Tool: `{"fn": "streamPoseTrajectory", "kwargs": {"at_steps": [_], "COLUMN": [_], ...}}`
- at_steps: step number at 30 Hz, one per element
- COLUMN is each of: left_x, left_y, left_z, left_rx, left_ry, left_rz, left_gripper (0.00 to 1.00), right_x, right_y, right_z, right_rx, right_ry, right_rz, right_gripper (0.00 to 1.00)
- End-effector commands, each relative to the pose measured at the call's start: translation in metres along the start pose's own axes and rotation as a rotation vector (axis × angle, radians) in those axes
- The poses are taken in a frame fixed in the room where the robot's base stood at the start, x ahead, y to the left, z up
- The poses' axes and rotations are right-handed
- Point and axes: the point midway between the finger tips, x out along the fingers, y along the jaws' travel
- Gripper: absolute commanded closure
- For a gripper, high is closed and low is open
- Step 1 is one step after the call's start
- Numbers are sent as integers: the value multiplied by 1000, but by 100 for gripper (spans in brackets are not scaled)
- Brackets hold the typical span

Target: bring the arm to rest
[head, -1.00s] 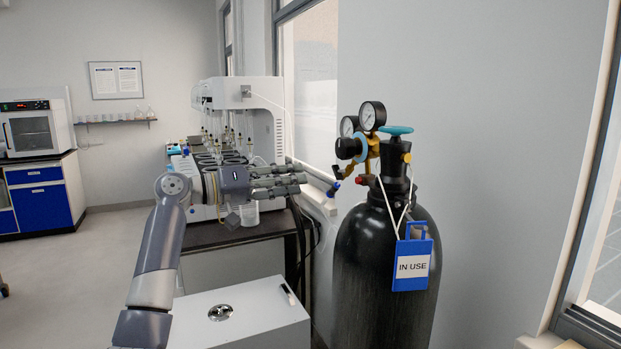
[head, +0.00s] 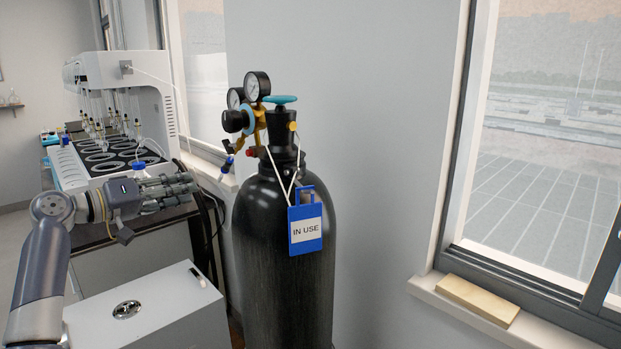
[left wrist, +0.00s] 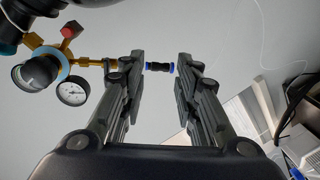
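My left arm comes in from the left in the head view. Its grey gripper (head: 190,187) points right, level with the front of the white distiller (head: 135,65) and left of the black gas cylinder (head: 282,250). In the left wrist view the two fingers of the left gripper (left wrist: 160,62) stand apart with nothing held between them. A black and blue fitting of the gas regulator shows beyond the gap. My right gripper is in neither view.
The cylinder carries gauges (head: 257,86), a teal valve knob (head: 280,99) and a blue "IN USE" tag (head: 305,229). A white cabinet (head: 150,310) stands below my left arm. A tan block (head: 478,301) lies on the window sill at right.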

Motion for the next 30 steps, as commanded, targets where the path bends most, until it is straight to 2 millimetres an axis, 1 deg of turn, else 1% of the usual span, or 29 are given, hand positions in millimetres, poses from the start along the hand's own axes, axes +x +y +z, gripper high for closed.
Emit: {"fn": "streamPoseTrajectory", "kwargs": {"at_steps": [1,2,3,5,6,8,9,11,12,14,15,17,18,20,21,23,24,26,27,29,30], "left_x": [9,13,18,24,27,32,34,36,36,37,36,34,32,29,26,20,16,9,3,-5,-12], "left_y": [-25,-38,-55,-81,-98,-122,-138,-162,-177,-199,-214,-234,-248,-267,-279,-297,-308,-324,-334,-348,-357], "left_z": [16,24,35,52,64,83,96,117,131,153,169,192,207,232,248,274,291,317,334,360,379], "left_rx": [-26,-36,-49,-67,-77,-91,-99,-110,-116,-123,-127,-130,-131,-132,-132,-129,-127,-122,-117,-109,-102], "left_ry": [-11,-15,-18,-26,-32,-42,-50,-62,-70,-85,-96,-111,-123,-142,-155,-176,-190,-213,-230,-255,-273], "left_rz": [-42,-65,-97,-145,-176,-223,-253,-299,-330,-374,-405,-449,-478,-520,-548,-590,-616,-654,-680,-716,-741], "left_gripper": [70,70,70,70,70,70,70,70,70,70,70,70,70,70,70,70,70,70,70,70,70], "right_x": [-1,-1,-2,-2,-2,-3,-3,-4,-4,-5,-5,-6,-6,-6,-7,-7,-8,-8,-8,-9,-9], "right_y": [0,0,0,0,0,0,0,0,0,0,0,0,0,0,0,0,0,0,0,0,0], "right_z": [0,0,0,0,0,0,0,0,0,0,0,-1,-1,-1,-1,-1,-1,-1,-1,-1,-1], "right_rx": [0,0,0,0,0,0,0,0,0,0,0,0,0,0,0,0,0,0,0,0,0], "right_ry": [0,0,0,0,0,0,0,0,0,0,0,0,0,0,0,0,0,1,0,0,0], "right_rz": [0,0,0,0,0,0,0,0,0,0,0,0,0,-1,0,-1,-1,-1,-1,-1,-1], "right_gripper": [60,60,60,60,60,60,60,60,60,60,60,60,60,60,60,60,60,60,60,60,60]}}
